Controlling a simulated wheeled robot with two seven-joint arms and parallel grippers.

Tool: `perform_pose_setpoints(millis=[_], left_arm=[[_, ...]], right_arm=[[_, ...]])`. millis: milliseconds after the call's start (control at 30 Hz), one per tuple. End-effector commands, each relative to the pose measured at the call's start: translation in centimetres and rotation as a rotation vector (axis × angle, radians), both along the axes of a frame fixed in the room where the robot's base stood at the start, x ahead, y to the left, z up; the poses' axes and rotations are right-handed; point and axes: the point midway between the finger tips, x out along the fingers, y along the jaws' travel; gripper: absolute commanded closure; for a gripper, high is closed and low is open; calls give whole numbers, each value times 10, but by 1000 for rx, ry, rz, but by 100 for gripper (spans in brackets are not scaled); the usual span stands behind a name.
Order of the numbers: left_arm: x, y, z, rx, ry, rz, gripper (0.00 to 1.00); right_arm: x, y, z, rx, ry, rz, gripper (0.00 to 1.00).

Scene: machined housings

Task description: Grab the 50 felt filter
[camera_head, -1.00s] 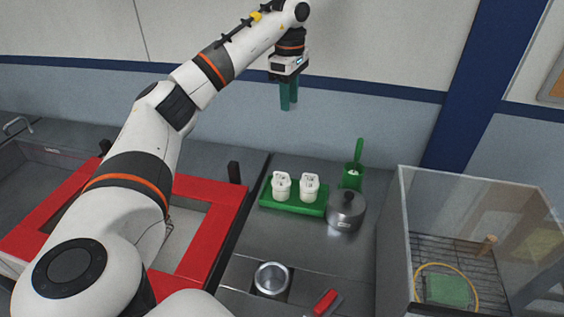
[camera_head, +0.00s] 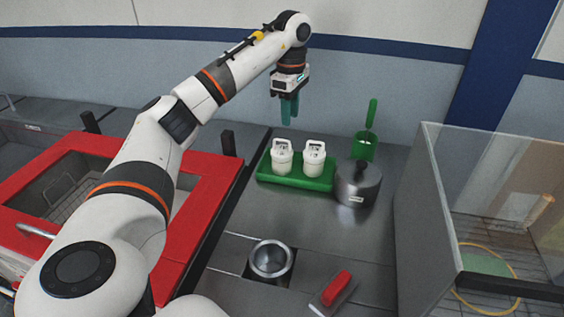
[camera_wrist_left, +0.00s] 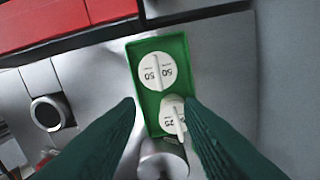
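The 50 felt filter (camera_head: 281,160) is the left of two white handled pieces standing in a green tray (camera_head: 258,178). In the left wrist view, the white disc marked 50 (camera_wrist_left: 151,62) shows from above in the tray (camera_wrist_left: 134,60). The other filter (camera_head: 314,160), marked 25 in the wrist view (camera_wrist_left: 168,105), stands beside it, nearer the pot. My left gripper (camera_head: 289,120) hangs above the tray, fingers down, apart from the filters. My right gripper is not in view.
A steel pot (camera_head: 357,184) stands close right of the tray, with a green scoop holder (camera_head: 365,147) behind. A round metal cup (camera_head: 270,259) and a red-handled tool (camera_head: 337,288) lie in front. A clear-walled box (camera_head: 470,190) stands right, a red frame (camera_head: 205,215) left.

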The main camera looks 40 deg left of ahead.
Motion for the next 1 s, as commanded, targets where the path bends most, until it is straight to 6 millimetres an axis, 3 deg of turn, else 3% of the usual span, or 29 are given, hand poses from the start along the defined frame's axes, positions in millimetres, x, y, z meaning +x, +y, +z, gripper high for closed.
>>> perform_pose_setpoints(millis=[100,367,667,967,1000], left_arm=[[-1,0,-19,1,3,0,66],[0,0,-40,1,1,0,66],[-1,-1,-82,0,2,0,66],[0,-1,-88,0,-1,0,66],[0,-1,-88,0,-1,0,72]], right_arm=[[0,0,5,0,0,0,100],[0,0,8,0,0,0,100],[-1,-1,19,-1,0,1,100],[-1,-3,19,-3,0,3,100],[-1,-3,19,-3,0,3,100]])
